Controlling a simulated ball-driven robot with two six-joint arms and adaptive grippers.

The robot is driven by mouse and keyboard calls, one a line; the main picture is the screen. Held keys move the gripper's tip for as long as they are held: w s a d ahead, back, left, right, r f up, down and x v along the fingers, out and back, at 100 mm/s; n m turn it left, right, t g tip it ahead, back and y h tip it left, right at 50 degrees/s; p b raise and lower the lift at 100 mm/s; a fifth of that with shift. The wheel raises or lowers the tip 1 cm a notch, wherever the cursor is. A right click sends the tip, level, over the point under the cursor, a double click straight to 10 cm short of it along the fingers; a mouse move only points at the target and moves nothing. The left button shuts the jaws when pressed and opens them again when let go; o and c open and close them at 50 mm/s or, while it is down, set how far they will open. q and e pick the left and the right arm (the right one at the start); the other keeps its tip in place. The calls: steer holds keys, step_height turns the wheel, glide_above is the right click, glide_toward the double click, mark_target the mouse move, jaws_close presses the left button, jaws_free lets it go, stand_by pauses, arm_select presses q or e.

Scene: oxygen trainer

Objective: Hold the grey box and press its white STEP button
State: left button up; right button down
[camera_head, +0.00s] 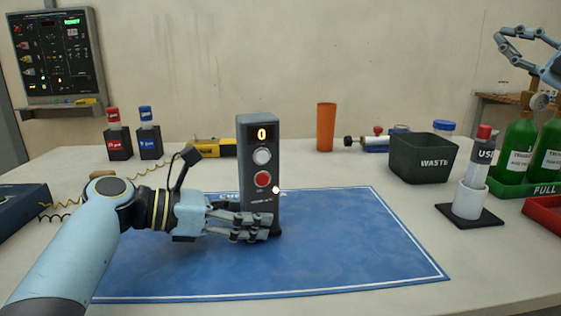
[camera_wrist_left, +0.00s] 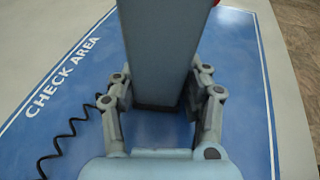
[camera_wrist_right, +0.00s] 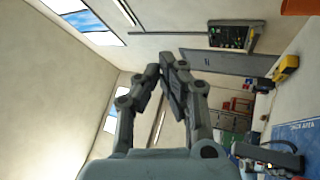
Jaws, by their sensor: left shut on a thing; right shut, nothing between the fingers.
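The grey box (camera_head: 259,205) stands upright on the blue mat in the head view. Its display shows 0. Below the display are a white button (camera_head: 262,156) and a red button (camera_head: 262,179). A small light glows at its right edge. My left gripper (camera_head: 262,228) is shut on the lower part of the box from the left. In the left wrist view both fingers (camera_wrist_left: 160,100) flank the box (camera_wrist_left: 160,45). My right gripper (camera_head: 520,32) is raised at the upper right, far from the box. In the right wrist view its fingertips (camera_wrist_right: 167,72) meet with nothing between them.
The blue mat (camera_head: 350,260) is clear right of the box. Behind stand an orange cup (camera_head: 326,127), a yellow tool (camera_head: 212,147) and red and blue bottles. At the right are a WASTE bin (camera_head: 422,160), a red-capped cylinder (camera_head: 475,180) and green bottles (camera_head: 518,140).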

mark_target(262, 157)
steer(key=s+a+f+n+g+y, duration=0.2)
steer(key=s+a+f+n+g, duration=0.2)
steer(key=a, duration=0.6)
steer(key=s+a+f+n+g+y, duration=0.2)
steer(key=s+a+f+n+g, duration=0.2)
steer(key=a, duration=0.7)
steer(key=s+a+f+n+g+y, duration=0.2)
steer(key=s+a+f+n+g, duration=0.3)
steer(key=a+f+g, duration=0.5)
steer(key=s+a+g, duration=0.1)
steer(key=s, duration=0.1)
steer(key=shift+s+a, duration=0.15)
steer(key=shift+s, duration=0.2)
steer(key=w+a, duration=0.4)
steer(key=a, duration=0.6)
steer(key=shift+w+a, duration=0.2)
steer(key=shift+a, duration=0.2)
